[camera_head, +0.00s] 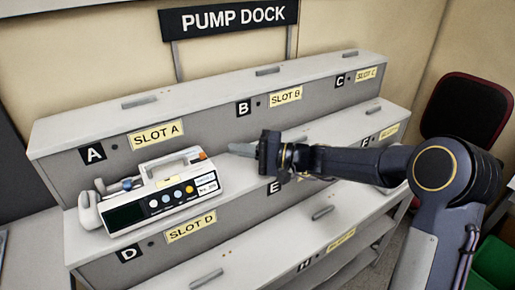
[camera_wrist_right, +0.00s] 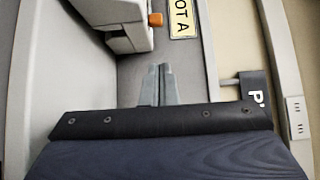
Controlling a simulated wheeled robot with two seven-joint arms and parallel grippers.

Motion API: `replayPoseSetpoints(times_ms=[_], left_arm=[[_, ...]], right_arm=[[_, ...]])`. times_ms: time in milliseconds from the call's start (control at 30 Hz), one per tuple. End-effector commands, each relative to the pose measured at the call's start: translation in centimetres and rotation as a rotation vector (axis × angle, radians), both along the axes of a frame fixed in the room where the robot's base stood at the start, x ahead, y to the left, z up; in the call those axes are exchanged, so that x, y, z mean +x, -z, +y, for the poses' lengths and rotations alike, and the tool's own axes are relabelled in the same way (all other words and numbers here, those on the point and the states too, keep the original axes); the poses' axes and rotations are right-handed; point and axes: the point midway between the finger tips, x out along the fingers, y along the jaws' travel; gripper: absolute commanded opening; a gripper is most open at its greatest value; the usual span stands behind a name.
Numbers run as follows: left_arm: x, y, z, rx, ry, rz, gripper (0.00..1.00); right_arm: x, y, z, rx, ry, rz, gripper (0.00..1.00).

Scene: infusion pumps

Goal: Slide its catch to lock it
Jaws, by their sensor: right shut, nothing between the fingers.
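A white infusion pump (camera_head: 172,202) with a dark screen, coloured buttons and a top handle sits on the middle step, behind the SLOT D label (camera_head: 190,227) and in front of the SLOT A riser. A small orange catch (camera_head: 202,155) shows at its top right corner. In the right wrist view the orange catch (camera_wrist_right: 156,19) sticks out from the pump's side (camera_wrist_right: 125,32) at the top. My right gripper (camera_head: 240,148) is shut and empty, its fingertips pointing left, a short gap right of the pump. The shut fingertips (camera_wrist_right: 163,80) also show in the wrist view. My left gripper is out of view.
The stepped dock (camera_head: 70,128) has slots lettered A to H, with grey catches such as one on the top step (camera_head: 140,102). The step right of the pump is free of other pumps. A dark chair (camera_head: 470,115) and a green bin (camera_head: 493,262) are at right.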

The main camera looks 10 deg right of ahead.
Motion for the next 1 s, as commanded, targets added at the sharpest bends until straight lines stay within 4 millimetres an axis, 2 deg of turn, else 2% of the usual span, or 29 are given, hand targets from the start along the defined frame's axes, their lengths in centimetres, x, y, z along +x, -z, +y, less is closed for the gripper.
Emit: replayPoseSetpoints(times_ms=[100, 300, 800, 1000], left_arm=[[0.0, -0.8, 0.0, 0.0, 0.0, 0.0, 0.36], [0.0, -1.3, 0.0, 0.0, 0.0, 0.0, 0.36], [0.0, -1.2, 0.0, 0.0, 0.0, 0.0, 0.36], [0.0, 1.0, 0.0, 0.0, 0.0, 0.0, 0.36]], right_arm=[[0.5, -0.2, 2.3, -0.001, -0.003, 0.0, 0.0], [-0.6, -0.1, 4.6, 0.0, -0.002, 0.001, 0.0], [-0.9, 0.0, 5.3, 0.0, 0.0, -0.001, 0.0], [-1.4, 0.6, 6.5, 0.0, -0.002, -0.002, 0.0]])
